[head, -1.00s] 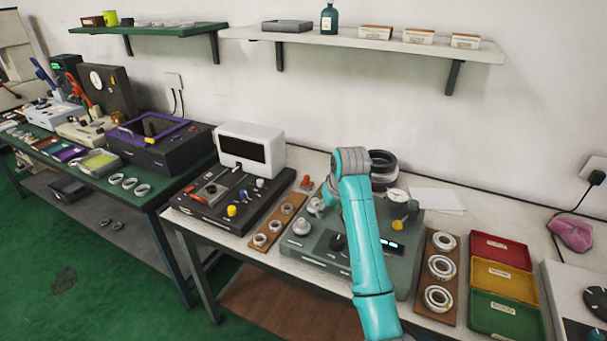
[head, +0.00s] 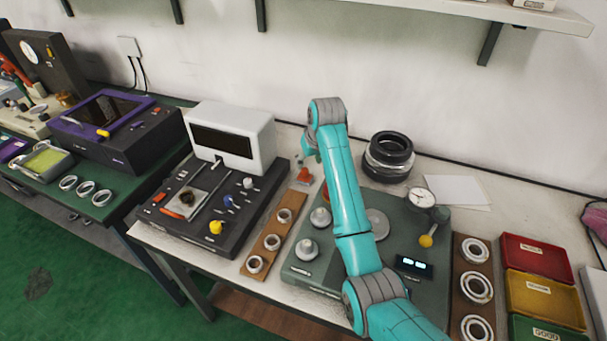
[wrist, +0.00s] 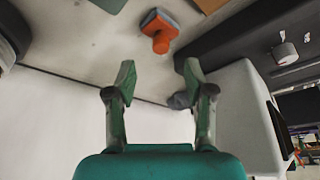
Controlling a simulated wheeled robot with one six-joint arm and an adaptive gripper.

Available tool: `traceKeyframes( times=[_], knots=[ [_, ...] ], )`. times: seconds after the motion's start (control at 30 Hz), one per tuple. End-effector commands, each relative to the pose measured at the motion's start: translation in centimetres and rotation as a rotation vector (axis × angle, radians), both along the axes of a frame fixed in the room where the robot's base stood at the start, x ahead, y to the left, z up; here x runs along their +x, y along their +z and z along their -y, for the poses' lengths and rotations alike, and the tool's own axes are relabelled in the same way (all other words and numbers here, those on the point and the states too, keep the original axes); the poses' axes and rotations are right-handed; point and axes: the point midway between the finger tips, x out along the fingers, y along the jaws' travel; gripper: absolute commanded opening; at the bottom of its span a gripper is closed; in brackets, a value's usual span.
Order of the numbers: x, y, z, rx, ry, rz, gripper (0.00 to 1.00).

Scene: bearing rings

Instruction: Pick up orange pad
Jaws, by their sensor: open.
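The orange pad (head: 304,175) is a small orange piece on the white tabletop, between the white-topped black machine and the green-grey gauge station. In the wrist view the orange pad (wrist: 160,29) shows an orange knob on a block with a grey edge, lying just beyond the fingertips. My gripper (wrist: 158,76) is open and empty, its two green fingers spread, with the pad apart from them. In the head view my gripper (head: 310,152) is small and partly hidden by my arm, just above and beside the pad.
The black machine (head: 232,133) stands left of the pad. A brown strip with several rings (head: 272,240) lies in front of it. The gauge station (head: 310,262) and a dark ring stack (head: 389,157) are to the right. The wall is close behind.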

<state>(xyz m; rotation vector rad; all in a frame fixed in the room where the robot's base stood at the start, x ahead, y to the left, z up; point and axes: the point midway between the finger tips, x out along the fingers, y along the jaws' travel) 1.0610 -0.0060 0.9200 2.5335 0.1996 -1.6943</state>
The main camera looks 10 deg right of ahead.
Motion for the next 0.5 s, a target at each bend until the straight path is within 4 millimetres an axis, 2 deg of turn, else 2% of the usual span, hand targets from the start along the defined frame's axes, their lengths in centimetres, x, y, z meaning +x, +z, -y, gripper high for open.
traceKeyframes(
  times=[0.1,0.37,0.5],
  knots=[
    [0.6,-1.5,-0.1,0.0,0.0,-0.002,0.53],
    [1.3,-3.1,-0.3,0.0,0.0,-0.001,0.53],
    [2.3,-4.8,-0.5,0.0,0.0,-0.002,0.53]
  ],
)
